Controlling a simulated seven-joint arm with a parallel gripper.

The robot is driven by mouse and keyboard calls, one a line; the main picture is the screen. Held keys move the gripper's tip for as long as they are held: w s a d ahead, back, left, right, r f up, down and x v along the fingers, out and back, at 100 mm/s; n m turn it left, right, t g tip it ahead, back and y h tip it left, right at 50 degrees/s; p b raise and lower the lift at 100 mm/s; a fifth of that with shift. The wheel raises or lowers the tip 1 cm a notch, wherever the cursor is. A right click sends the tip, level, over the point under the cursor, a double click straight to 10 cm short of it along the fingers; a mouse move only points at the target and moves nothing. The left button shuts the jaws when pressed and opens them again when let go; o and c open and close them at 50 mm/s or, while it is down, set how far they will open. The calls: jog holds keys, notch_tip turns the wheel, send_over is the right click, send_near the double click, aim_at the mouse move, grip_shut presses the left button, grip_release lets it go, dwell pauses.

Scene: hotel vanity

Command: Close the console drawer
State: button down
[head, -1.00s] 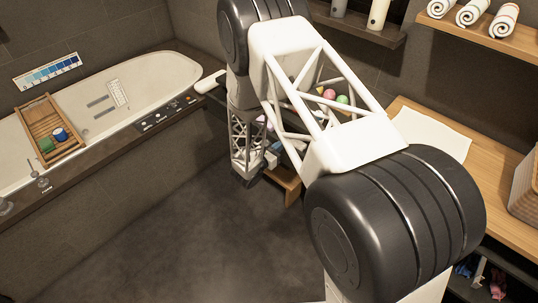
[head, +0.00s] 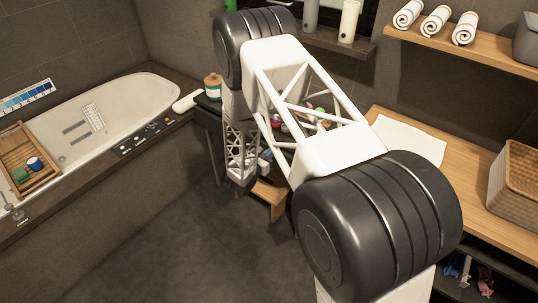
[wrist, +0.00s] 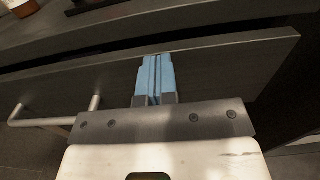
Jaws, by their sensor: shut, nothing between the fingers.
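In the wrist view the console drawer (wrist: 225,68) has a dark front panel with a metal bar handle (wrist: 55,121) at the left. A dark gap runs along the panel's upper edge, so the drawer stands a little open. My gripper (wrist: 155,62) is shut and empty, its blue fingers in front of the panel, right of the handle. I cannot tell whether the fingertips touch it. In the head view my arm hides most of the dark console (head: 207,115) and the drawer front.
A wooden stool (head: 270,194) stands on the floor below my gripper. A jar (head: 213,87) is on the console's left end. Colourful round things (head: 320,112) show through my arm. The bathtub (head: 140,88) is at left, a wooden counter (head: 470,190) at right. The floor at centre-left is clear.

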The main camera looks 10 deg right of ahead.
jog(key=shift+a, duration=0.1)
jog(key=v, duration=1.4)
dwell(0.4)
jog(key=w+a+n, duration=1)
jog(key=n, duration=0.8)
jog(key=shift+w, duration=0.4)
jog(key=shift+f, duration=0.1)
jog(key=x, duration=1.4)
